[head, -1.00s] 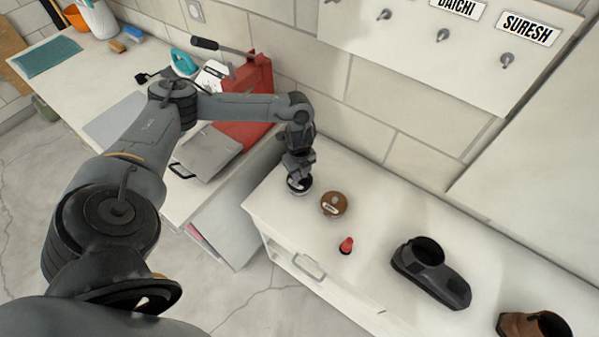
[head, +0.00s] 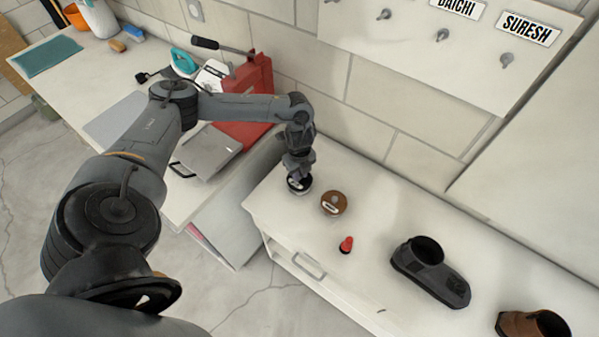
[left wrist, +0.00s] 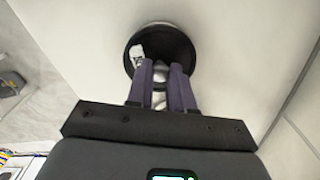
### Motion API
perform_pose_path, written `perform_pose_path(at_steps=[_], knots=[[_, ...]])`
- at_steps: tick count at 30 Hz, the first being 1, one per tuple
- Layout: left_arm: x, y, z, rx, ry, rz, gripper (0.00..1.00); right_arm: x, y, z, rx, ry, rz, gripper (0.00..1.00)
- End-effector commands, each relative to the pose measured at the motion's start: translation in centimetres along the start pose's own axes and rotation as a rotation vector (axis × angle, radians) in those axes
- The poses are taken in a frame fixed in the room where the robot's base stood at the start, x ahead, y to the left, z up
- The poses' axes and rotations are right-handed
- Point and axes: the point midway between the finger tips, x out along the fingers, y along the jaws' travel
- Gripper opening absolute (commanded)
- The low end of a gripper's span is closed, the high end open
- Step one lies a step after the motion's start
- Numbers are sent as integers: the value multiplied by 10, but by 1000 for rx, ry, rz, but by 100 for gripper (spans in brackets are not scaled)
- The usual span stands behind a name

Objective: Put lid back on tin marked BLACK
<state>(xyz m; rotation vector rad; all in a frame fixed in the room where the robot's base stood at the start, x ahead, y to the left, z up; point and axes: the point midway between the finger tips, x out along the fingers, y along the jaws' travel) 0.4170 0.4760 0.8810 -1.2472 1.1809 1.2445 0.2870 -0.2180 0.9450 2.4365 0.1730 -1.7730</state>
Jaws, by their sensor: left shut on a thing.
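A round black tin (head: 299,187) stands near the left end of the white cabinet top. My left gripper (head: 298,177) points down right above it and hides much of its top. In the left wrist view the fingers (left wrist: 161,76) are shut on a small pale knob in the middle of a round black lid (left wrist: 162,42). A white label (left wrist: 137,54) shows at the left of the black round shape. I cannot tell whether the lid is seated on the tin or just above it. My right gripper is not in view.
A brown tin (head: 334,204) stands close to the right of the black tin. A small red object (head: 346,245), a black shoe (head: 430,272) and a brown shoe (head: 533,325) are further right. The tiled wall (head: 400,115) rises behind. A red box (head: 246,100) is at the left.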

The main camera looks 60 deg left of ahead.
Motion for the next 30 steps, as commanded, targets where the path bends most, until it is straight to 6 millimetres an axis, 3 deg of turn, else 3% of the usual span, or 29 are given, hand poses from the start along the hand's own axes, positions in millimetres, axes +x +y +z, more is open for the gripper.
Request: perform_pose_path(at_steps=[29,30], knots=[[0,0,0,0,0,0,0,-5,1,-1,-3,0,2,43],[0,0,0,0,0,0,26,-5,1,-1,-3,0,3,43]])
